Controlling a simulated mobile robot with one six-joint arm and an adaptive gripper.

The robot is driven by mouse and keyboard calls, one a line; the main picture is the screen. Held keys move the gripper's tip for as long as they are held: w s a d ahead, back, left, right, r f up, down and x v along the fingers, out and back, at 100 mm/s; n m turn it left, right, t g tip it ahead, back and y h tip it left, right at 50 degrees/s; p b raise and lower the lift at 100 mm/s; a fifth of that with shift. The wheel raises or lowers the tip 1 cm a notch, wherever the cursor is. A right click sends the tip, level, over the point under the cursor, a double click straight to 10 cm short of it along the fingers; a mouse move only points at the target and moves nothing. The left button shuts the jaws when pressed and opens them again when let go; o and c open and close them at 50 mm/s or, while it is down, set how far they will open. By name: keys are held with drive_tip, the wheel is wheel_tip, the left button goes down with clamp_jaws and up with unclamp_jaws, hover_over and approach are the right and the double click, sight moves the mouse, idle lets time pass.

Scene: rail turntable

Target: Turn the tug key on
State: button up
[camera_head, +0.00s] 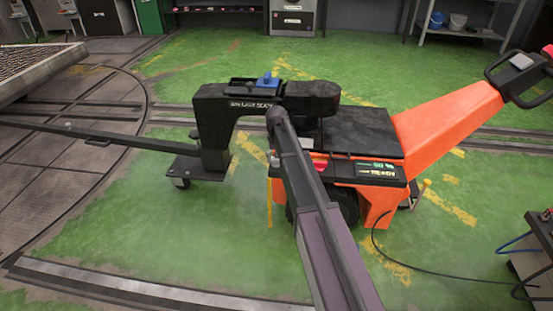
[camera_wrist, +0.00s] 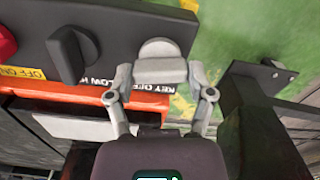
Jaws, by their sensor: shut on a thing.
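The orange tug (camera_head: 447,125) stands on the green floor right of centre in the head view. In the wrist view, its dark control panel (camera_wrist: 110,22) carries a pale grey key (camera_wrist: 160,48) with a rounded head, near a partly hidden "KEY" label. My gripper (camera_wrist: 160,72) has one finger on each side of the key's pale block and is shut on it. The key's exact angle is hard to tell. In the head view my arm crosses in front of the tug, and I cannot make out the key there.
A black knob (camera_wrist: 72,55) and a red button (camera_wrist: 5,42) sit left of the key on the panel. A black coupling unit (camera_head: 212,120) with a blue part (camera_head: 267,80) stands left of the tug. A cable trails across the floor at right. Green floor is open in front.

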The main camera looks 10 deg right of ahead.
drive_tip(key=shift+m, duration=1.3)
drive_tip(key=o, duration=1.1)
drive_tip(key=shift+n, duration=0.4)
